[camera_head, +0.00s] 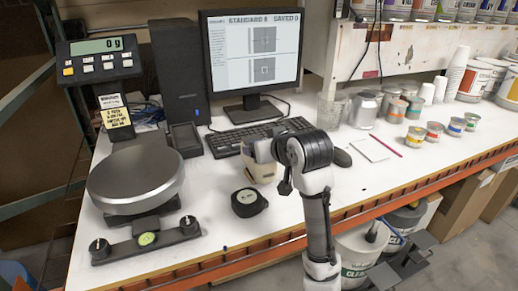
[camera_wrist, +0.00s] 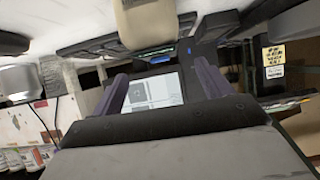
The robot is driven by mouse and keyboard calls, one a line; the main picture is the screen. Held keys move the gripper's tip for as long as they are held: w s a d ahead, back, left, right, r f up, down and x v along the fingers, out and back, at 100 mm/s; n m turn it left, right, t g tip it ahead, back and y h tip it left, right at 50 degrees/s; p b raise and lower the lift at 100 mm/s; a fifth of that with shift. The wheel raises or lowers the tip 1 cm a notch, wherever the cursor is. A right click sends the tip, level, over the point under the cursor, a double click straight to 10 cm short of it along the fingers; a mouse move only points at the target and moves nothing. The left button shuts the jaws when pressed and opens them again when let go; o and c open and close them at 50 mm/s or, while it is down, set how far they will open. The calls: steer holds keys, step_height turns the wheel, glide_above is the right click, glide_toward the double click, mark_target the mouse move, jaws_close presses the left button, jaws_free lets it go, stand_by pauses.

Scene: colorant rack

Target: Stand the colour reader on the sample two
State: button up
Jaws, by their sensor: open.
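My gripper (camera_head: 262,149) is over the bench in front of the keyboard, partly hidden by my own wrist. In the wrist view my gripper (camera_wrist: 160,87) has its two fingers apart, with nothing between them but the distant monitor screen. A beige object (camera_head: 265,173) stands just below my gripper; it also shows at the top of the wrist view (camera_wrist: 150,22). I cannot tell whether it is the colour reader. Several small cans with coloured labels (camera_head: 434,132) stand on the right of the bench. I cannot tell which thing is sample two.
A monitor (camera_head: 252,55) and keyboard (camera_head: 240,137) are behind my gripper. A round scale (camera_head: 135,180) stands at left, with a knobbed bar (camera_head: 146,241) before it. A black tape-measure-like object (camera_head: 249,202) lies nearby.

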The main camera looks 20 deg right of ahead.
steer(key=shift+v, duration=2.2)
